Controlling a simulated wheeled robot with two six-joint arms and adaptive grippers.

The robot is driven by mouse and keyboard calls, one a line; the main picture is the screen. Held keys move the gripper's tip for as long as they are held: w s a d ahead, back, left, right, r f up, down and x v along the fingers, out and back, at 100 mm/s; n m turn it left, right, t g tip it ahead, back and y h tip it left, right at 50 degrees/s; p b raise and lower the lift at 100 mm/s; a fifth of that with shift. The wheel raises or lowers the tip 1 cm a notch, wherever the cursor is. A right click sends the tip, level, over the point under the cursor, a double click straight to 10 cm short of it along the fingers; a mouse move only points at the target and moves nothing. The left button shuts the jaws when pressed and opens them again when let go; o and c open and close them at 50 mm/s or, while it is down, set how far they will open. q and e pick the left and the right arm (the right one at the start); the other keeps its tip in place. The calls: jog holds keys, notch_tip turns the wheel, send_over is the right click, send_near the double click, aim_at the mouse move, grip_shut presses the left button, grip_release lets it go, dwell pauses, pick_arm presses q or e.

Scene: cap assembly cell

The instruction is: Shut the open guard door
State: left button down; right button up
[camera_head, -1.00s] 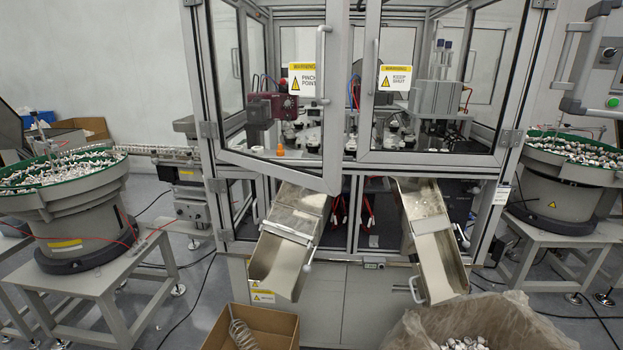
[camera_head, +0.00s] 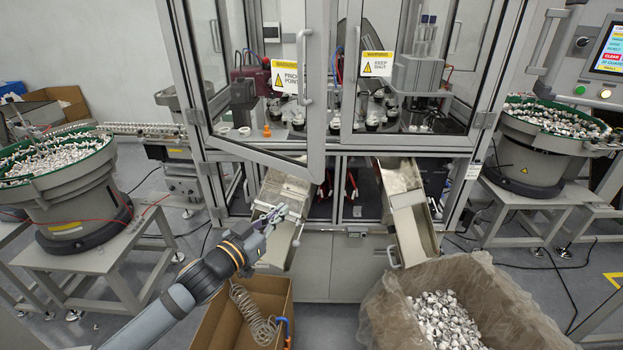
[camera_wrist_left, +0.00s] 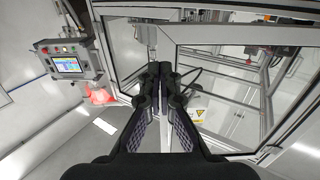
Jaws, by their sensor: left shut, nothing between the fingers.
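The open guard door (camera_head: 268,155) is the left glazed door of the machine, with a grey frame, a "pinch point" sign and a vertical handle (camera_head: 304,68). Its handle side stands out from the machine toward me. The right guard door (camera_head: 408,145), with a "keep shut" sign, looks closed. My left gripper (camera_head: 279,212) is low, in front of the left chute and below the door's bottom edge, apart from the door in the head view. Its fingers are together and empty in the left wrist view (camera_wrist_left: 158,72), where framed glazing lies ahead. My right gripper is not in view.
Two metal chutes, left (camera_head: 276,254) and right (camera_head: 412,232), slope out below the doors. A cardboard box (camera_head: 208,325) and a lined bin of caps (camera_head: 375,325) stand in front. Bowl feeders flank the machine, left (camera_head: 70,222) and right (camera_head: 530,170). A control panel (camera_head: 606,50) is at upper right.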

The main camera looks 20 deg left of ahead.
pick_arm(q)
jog(key=b, duration=0.3)
send_near(318, 180)
jog(key=p+x, duration=0.2)
jog(key=x, duration=0.3)
jog(key=shift+w+r, duration=0.2)
jog(key=shift+w, duration=0.2)
jog(key=shift+w+d+f, duration=0.15)
jog(key=shift+w, duration=0.35)
